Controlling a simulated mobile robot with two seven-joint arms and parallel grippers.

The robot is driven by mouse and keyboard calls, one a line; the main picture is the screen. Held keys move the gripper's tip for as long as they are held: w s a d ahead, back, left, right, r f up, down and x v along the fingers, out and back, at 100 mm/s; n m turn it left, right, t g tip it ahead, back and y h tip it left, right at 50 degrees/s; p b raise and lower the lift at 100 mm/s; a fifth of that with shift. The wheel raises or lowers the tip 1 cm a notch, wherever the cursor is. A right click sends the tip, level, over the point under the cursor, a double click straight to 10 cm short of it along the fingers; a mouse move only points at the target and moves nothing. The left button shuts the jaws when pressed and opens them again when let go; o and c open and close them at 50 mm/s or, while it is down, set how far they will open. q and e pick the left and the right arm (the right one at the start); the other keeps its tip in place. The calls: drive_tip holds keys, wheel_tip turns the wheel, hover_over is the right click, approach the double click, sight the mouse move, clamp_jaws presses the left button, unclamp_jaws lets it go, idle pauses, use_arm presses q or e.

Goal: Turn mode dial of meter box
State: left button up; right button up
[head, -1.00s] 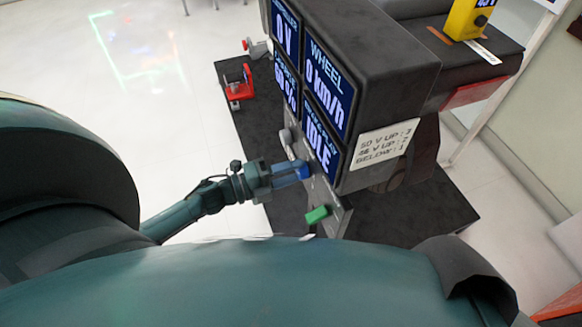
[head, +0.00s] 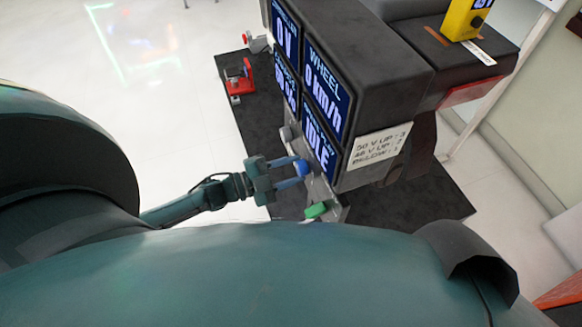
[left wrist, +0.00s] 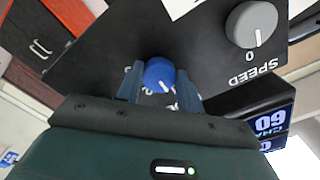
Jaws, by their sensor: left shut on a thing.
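The box with several blue screens (head: 395,60) stands in the head view, with a control panel (head: 328,192) below the screens. A blue dial (head: 301,168) sits on this panel; it also shows in the left wrist view (left wrist: 159,73) with a white pointer mark. My left gripper (head: 290,175) is shut on the blue dial, one finger on each side of it in the left wrist view. Printing around the dial is mostly hidden by the fingers. A yellow meter (head: 466,18) stands at the top right, cut off by the frame. My right gripper is not in view.
A green control (head: 316,209) is close below the blue dial. A grey SPEED knob (left wrist: 251,24) at 0 is beside it in the left wrist view. A label card (head: 376,147) is on the box's side. A red part (head: 239,77) lies on the dark mat (head: 262,125).

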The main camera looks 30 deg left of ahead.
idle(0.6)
use_arm(q)
drive_tip(key=o, duration=1)
drive_tip(key=b+v, duration=0.1)
drive_tip(key=v, duration=1.2)
